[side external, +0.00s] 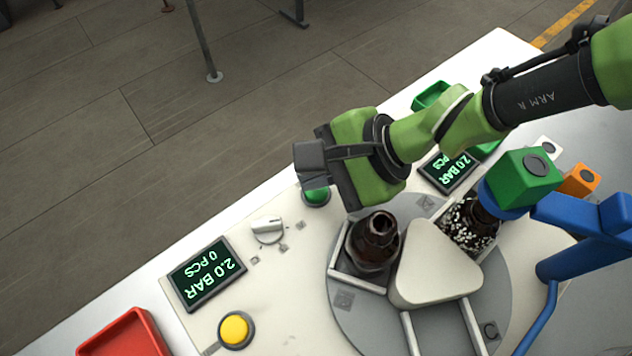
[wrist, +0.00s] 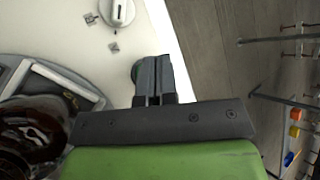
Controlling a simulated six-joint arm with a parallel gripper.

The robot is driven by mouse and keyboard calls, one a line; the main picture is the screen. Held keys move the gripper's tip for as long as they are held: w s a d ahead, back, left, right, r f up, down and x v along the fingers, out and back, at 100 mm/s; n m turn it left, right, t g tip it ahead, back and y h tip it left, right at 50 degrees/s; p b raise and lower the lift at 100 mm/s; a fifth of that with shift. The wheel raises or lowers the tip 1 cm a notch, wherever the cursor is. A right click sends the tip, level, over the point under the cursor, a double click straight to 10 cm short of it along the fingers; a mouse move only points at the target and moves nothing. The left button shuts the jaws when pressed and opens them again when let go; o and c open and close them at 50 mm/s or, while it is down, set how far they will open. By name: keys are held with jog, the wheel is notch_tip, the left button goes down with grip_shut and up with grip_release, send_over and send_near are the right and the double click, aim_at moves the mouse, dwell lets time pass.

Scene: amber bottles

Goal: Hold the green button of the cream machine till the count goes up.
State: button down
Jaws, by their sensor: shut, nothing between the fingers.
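The cream machine (side external: 290,290) has a green button (side external: 316,196) at its far edge. In the side view my gripper (side external: 309,162) is shut and empty, with its dark fingers just above the button, partly covering it. In the wrist view the shut fingers (wrist: 153,80) hide most of the button, and a green sliver (wrist: 135,72) shows at their left. I cannot tell whether they touch it. The near display (side external: 207,272) reads 2.0 BAR and 0 PCS, upside down in the picture.
A grey turntable (side external: 345,320) carries an amber bottle (side external: 374,242) beside my gripper and a speckled bottle (side external: 470,222). A white knob (side external: 267,229), yellow button (side external: 235,329) and red tray (side external: 127,335) are to the left. A blue arm with a green block (side external: 524,178) is at right.

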aim_at(317, 193)
jog(key=shift+f, duration=0.4)
jog(key=shift+f, duration=0.5)
dwell(1.7)
jog(key=shift+r, duration=0.1)
dwell(2.5)
jog(key=shift+r, duration=0.8)
jog(key=shift+r, duration=0.1)
jog(key=shift+r, duration=2.4)
